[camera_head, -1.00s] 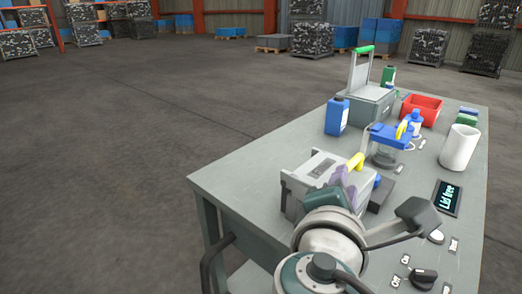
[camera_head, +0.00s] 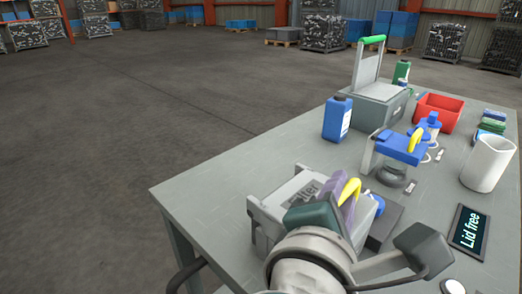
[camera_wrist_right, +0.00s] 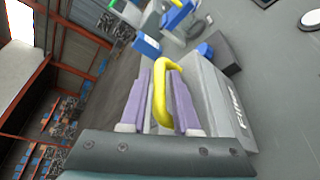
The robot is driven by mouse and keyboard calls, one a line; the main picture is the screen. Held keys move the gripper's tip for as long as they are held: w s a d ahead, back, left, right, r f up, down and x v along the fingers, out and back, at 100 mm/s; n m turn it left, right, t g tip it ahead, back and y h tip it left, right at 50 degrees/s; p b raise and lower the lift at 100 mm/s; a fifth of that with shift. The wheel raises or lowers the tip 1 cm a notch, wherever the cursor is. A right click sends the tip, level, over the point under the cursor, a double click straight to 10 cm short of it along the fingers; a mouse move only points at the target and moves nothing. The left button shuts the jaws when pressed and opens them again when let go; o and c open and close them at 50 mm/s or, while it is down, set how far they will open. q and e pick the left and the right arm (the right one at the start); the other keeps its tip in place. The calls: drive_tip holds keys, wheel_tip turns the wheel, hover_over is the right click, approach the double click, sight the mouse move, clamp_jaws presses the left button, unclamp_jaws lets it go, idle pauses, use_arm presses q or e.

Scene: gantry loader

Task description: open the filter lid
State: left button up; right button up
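The filter box (camera_head: 264,217) is a grey case on the near part of the table. Its light lid, lettered "Filter", looks shut and shows in the right wrist view (camera_wrist_right: 216,95). A yellow handle (camera_head: 351,187) rises from the lid; in the wrist view the handle (camera_wrist_right: 163,66) stands between the purple fingers. My right gripper (camera_head: 338,192) is over the box, its fingers close on both sides of the handle and seemingly shut on it. The fingers also show in the wrist view (camera_wrist_right: 164,98). My left gripper is not in view.
A display (camera_head: 469,231) reads "Lid free". Behind the box are a blue-topped device (camera_head: 402,148) with another yellow handle, a blue bottle (camera_head: 337,119), a grey case with a green handle (camera_head: 372,108), a red bin (camera_head: 438,112) and a white cup (camera_head: 488,163). The table's left part is clear.

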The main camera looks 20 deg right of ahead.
drive_tip(key=shift+c, duration=0.3)
clamp_jaws()
idle(1.0)
